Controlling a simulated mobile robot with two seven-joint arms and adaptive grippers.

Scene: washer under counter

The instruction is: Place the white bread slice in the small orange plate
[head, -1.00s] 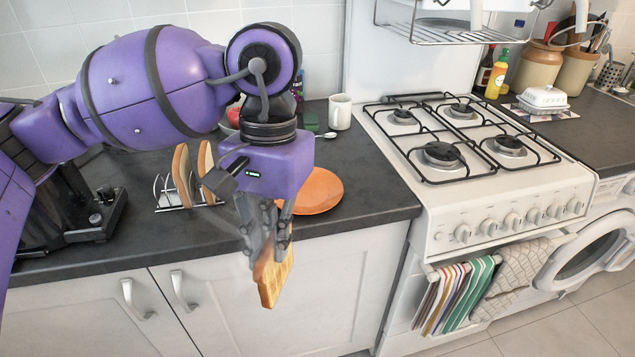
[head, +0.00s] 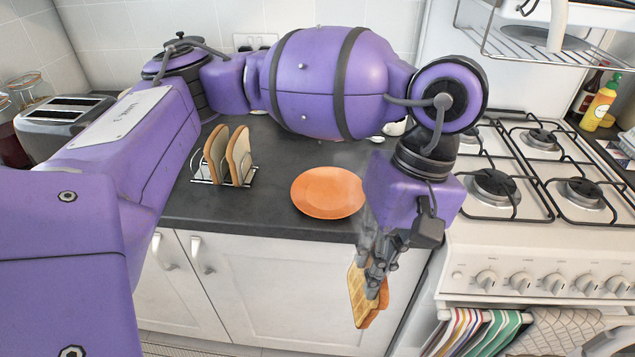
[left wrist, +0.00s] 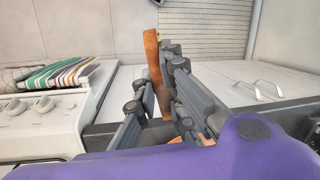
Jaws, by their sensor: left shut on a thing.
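My left gripper (head: 374,268) is shut on a bread slice (head: 358,296) with a pale yellow face and brown crust. It holds the slice upright in front of the counter's front edge, below counter height in the head view. In the left wrist view the slice (left wrist: 151,62) shows edge-on between the fingers (left wrist: 155,95). The orange plate (head: 327,192) lies flat and empty on the dark counter, up and left of the gripper in the head view. My right gripper is not in view.
A wire rack (head: 247,178) with bread slices (head: 237,156) stands left of the plate. A toaster (head: 62,122) is at the far left. The gas stove (head: 520,225) is on the right. Dark counter between rack and plate is clear.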

